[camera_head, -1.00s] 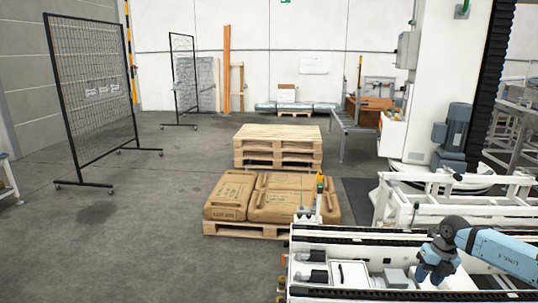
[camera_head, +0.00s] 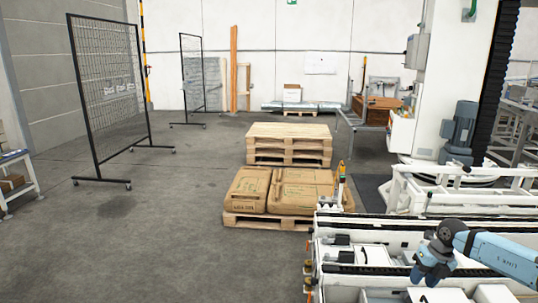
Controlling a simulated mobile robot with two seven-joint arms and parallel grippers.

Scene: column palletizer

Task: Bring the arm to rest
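My light blue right arm (camera_head: 495,255) comes in from the right edge in the head view. Its dark wrist bends down to the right gripper (camera_head: 430,275), which hangs over the white conveyor frame (camera_head: 385,232). The fingers are small and dark, and I cannot tell whether they are open or shut. I see no object held there. My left arm and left gripper are out of view.
Brown sacks (camera_head: 302,190) lie on a wooden pallet (camera_head: 262,221) left of the conveyor. Stacked empty pallets (camera_head: 290,148) stand behind. A wheeled mesh screen (camera_head: 108,90) stands at left. A white column (camera_head: 453,55) rises at right. The grey floor at left front is clear.

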